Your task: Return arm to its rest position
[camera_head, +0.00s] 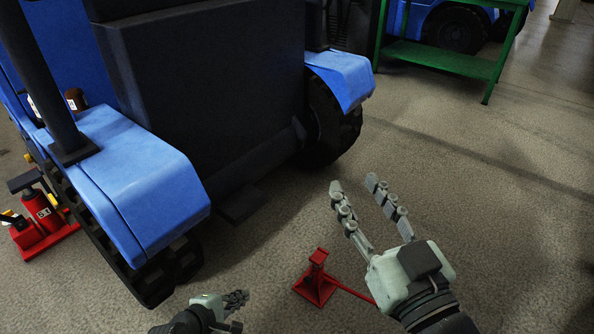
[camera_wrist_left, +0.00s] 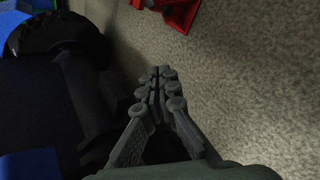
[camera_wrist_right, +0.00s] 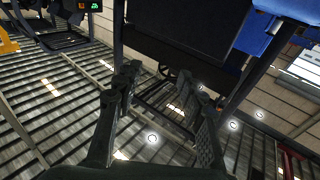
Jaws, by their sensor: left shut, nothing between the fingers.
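My left gripper (camera_head: 237,299) is low in the head view, left of the red jack stand. Its fingers are together and empty in the left wrist view (camera_wrist_left: 160,78). My right gripper (camera_head: 354,186) is raised in front of the blue vehicle, its two fingers spread apart with nothing between them. In the right wrist view its fingers (camera_wrist_right: 163,88) are also wide apart, with the ceiling and a dark vehicle part behind. No arm is touching the vehicle as far as I can see.
A blue vehicle with a dark counterweight (camera_head: 205,85) fills the upper left. A red jack stand (camera_head: 316,281) stands on the floor between my grippers. A red jack (camera_head: 40,215) is at far left. A green table (camera_head: 440,58) stands behind. Floor at right is clear.

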